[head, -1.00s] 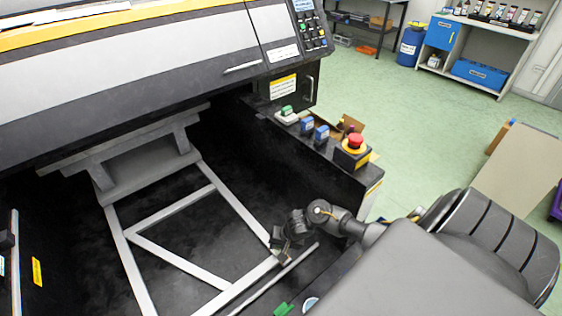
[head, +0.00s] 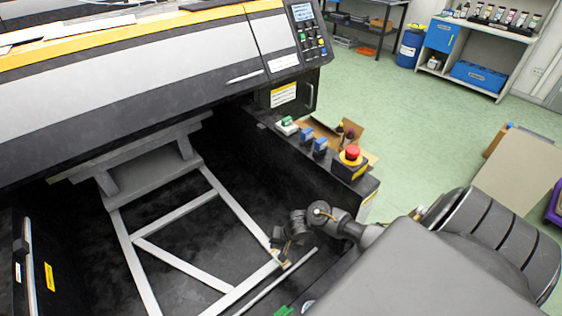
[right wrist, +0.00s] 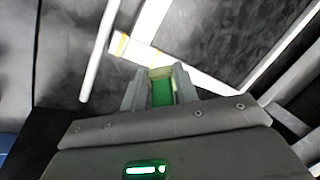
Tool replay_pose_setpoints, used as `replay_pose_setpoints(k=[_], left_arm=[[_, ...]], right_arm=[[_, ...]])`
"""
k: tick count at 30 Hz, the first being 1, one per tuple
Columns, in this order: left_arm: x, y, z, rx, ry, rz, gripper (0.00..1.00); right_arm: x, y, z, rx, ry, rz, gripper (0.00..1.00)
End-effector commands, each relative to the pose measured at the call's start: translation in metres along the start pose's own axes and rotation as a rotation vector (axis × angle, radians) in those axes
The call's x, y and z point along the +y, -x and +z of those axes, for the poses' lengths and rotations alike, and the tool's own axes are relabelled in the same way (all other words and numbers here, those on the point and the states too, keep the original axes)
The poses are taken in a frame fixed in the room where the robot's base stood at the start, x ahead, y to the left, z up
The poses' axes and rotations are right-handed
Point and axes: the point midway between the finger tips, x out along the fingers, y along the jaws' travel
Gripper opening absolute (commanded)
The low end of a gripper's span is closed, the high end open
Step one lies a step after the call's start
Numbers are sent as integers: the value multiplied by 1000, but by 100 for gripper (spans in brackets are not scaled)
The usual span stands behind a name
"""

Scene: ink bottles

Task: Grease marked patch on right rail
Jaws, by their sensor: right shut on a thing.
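My right gripper (head: 283,257) is over the right end of a pale frame bar, beside a thin light rod (head: 278,280). In the right wrist view my right gripper (right wrist: 160,88) is shut on a green tool (right wrist: 161,92) with a pale yellowish end. The bar (right wrist: 190,72) shows beyond the fingers, with a yellow-edged marked patch (right wrist: 122,44) near its end. The rod (right wrist: 101,50) runs to the left of it. The tool's end appears short of the marked patch; I cannot tell whether it touches the bar. My left gripper is out of view.
A black side wall with blue clips (head: 313,142) and a red emergency stop button (head: 352,153) stands to the right of the frame (head: 150,215). The large printer body (head: 130,75) overhangs the back. The dark bay floor between the bars is clear.

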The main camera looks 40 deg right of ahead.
Motion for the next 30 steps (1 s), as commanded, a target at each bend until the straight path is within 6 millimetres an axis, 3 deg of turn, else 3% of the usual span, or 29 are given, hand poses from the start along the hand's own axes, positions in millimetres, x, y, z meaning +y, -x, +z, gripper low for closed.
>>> replay_pose_setpoints(k=[12,23,30], left_arm=[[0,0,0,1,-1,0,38],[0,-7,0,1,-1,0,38],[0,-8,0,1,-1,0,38]], right_arm=[[0,0,0,1,1,0,3],[2,-8,23,74,3,10,3],[2,-7,26,89,2,12,3]])
